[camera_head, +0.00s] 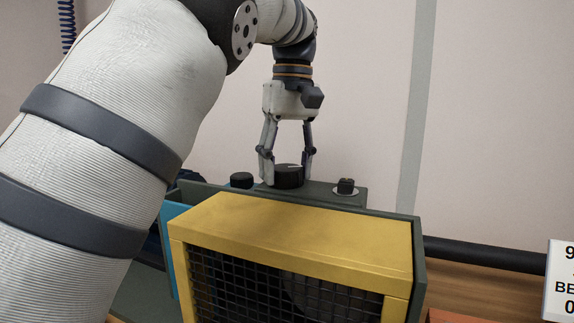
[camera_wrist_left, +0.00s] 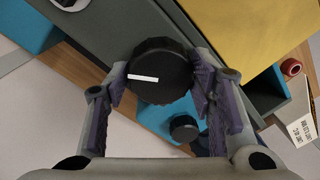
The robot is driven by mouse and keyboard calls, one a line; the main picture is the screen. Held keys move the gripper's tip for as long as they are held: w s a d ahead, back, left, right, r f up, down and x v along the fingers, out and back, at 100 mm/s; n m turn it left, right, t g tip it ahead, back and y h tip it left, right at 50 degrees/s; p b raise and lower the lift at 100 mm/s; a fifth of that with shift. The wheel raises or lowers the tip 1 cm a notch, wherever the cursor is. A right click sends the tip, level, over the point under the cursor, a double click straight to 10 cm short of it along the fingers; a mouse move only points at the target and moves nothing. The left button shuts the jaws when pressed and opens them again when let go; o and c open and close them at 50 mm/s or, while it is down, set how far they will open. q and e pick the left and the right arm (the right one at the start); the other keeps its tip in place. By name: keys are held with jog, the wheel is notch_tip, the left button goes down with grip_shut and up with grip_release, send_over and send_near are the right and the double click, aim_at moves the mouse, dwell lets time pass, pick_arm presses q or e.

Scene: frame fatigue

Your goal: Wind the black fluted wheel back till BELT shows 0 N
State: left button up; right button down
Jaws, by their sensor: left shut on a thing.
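The black fluted wheel (camera_head: 289,177) stands on the dark green-grey housing behind the yellow guard. In the left wrist view the wheel (camera_wrist_left: 160,71) shows from above, with a white mark on its top pointing left. My left gripper (camera_head: 287,170) comes down from above with a finger on either side of the wheel, shut on it. In the left wrist view its purple-grey pads (camera_wrist_left: 162,84) flank the wheel. The white readout board (camera_head: 560,283) is cut off by the right edge; only "9", "BE" and "0" show, so the full BELT value is hidden. My right gripper is not in view.
A smaller black knob (camera_head: 241,180) stands left of the wheel, close to a finger. A small black switch (camera_head: 346,187) is to its right. The yellow mesh guard (camera_head: 300,225) stands in front. A dark pipe (camera_head: 485,254) runs along the wall.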

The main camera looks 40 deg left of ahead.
pick_arm(q)
jog(key=o, duration=1.2)
jog(key=shift+c, duration=0.2)
